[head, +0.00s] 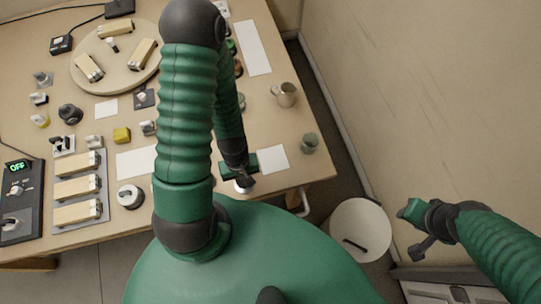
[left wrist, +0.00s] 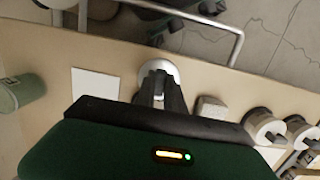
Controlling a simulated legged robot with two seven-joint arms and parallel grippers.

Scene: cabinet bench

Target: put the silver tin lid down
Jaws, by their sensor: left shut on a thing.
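The silver tin lid (head: 244,189) is a small pale round piece near the front edge of the bench, mostly hidden under my left gripper (head: 242,182). In the left wrist view the lid (left wrist: 172,68) shows its round rim around the fingertips, over the bench top close to the edge. My left gripper (left wrist: 160,88) points down and is shut on the lid. Whether the lid touches the bench cannot be told. My right gripper (head: 413,232) is off the bench at the right, away from the lid; its finger opening is unclear.
A white square (head: 272,158) lies right of my left gripper, with a green cup (head: 309,143) and a mug (head: 286,95) beyond. A rail (head: 302,204) runs along the front edge. A round white bin (head: 360,229) stands on the floor.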

